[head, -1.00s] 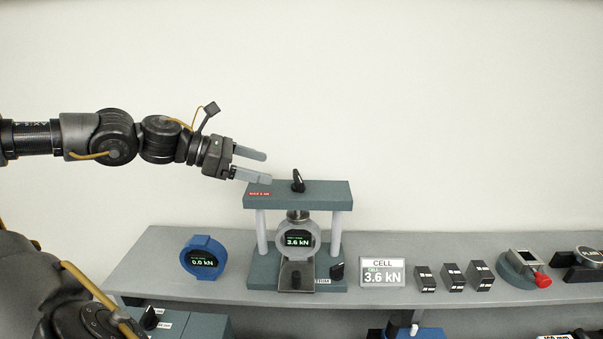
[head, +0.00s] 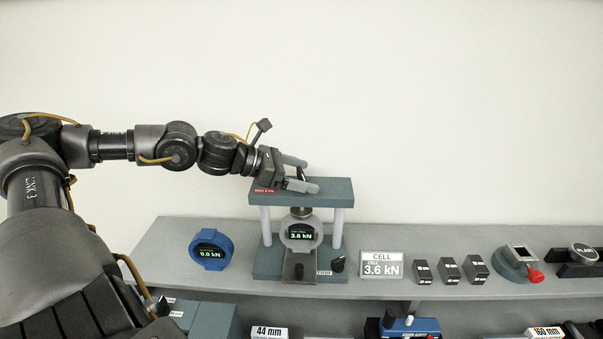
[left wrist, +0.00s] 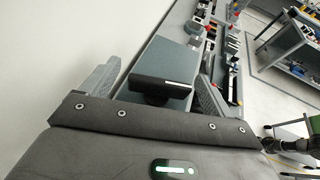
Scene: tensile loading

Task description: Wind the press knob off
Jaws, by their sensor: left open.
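The press (head: 330,190) stands on the grey bench, with a slate top plate on light columns. Its black knob (head: 303,174) sits on top of the plate, partly hidden by my fingers. My left gripper (head: 302,174) is open, with one finger on either side of the knob. In the left wrist view the knob (left wrist: 160,88) shows as a dark bar with a white line, between the spread fingers and with gaps on both sides. A round load cell (head: 301,236) sits in the press and reads 3.6 kN.
A blue round gauge (head: 211,251) reading 0.0 kN stands left of the press. A CELL display (head: 381,266) reading 3.6 kN stands right of it, then several small black blocks (head: 449,271) and a fixture with a red knob (head: 517,264). The space above the press is free.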

